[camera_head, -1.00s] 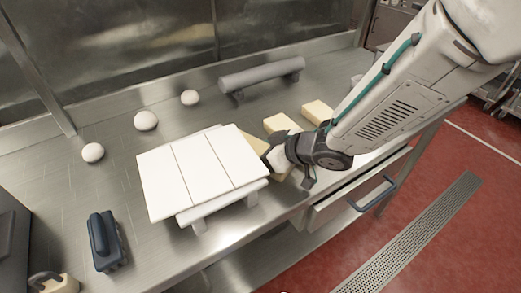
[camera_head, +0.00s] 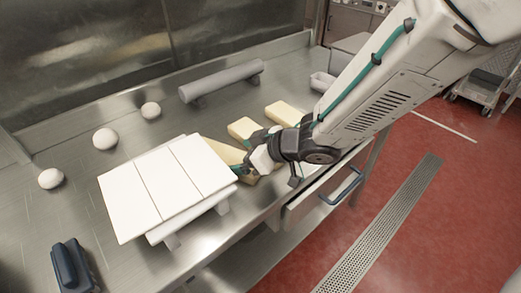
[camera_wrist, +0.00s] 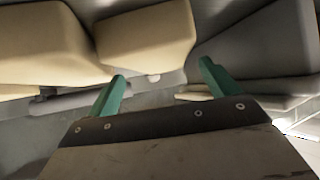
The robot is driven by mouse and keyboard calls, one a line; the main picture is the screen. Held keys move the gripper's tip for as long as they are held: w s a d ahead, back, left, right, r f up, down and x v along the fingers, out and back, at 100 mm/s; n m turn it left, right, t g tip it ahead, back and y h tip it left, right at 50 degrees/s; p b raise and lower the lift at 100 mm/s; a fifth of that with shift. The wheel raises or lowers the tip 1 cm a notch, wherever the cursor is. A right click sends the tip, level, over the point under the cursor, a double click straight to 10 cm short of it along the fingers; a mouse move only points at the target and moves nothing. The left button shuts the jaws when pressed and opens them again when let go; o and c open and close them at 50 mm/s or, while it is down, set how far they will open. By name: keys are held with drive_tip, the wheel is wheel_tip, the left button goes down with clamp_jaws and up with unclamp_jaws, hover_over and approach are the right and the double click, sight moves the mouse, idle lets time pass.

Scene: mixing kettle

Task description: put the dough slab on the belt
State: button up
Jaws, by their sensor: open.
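Several pale yellow dough slabs lie on the steel table, to the right of a white slatted platform. One slab (camera_head: 224,151) lies against the platform's right side, partly hidden by my gripper. Another slab (camera_head: 242,128) is just behind it, and a third (camera_head: 285,113) is farther right. My gripper (camera_head: 252,154) is open at the near slab, its green fingers apart. In the wrist view, slabs (camera_wrist: 148,38) show beyond the open fingertips (camera_wrist: 162,70), with nothing clearly held. The white slatted platform (camera_head: 165,185) may be the belt; I cannot tell for certain.
A grey roller (camera_head: 222,80) lies at the back of the table. Several white dough balls (camera_head: 105,138) sit to the left. A dark blue tool (camera_head: 72,267) is at the front left. A drawer (camera_head: 318,195) with a blue handle is under the table's front edge.

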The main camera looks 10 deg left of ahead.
drive_tip(key=v, duration=0.8)
